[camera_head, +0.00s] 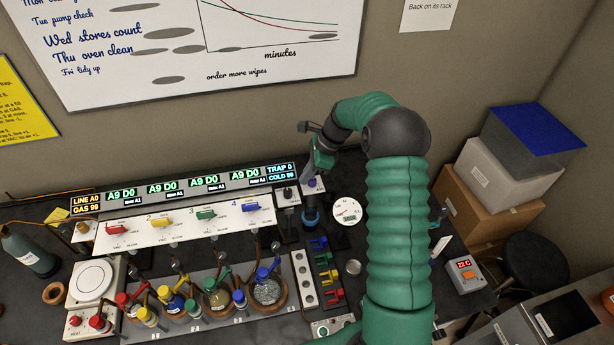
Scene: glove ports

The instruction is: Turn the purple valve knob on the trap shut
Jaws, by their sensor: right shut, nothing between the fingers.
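The small purple valve knob (312,183) sits on a white plate at the right end of the valve panel, above the dark trap with a blue ring (310,216). My right gripper (309,174) reaches down from above, its fingertips right at the knob. The fingers are shut and hold nothing. The gripper partly covers the knob, so I cannot tell whether they touch or which way the knob points. The display (281,172) beside it reads TRAP 0 and COLD 99. My left gripper is not in view.
The white panel (180,228) carries red, yellow, green and blue valve knobs. Flasks with coloured clamps stand below it. A round gauge (347,210) is close right of the trap. Coloured clips (325,270) lie below. Boxes (490,170) are stacked at the right.

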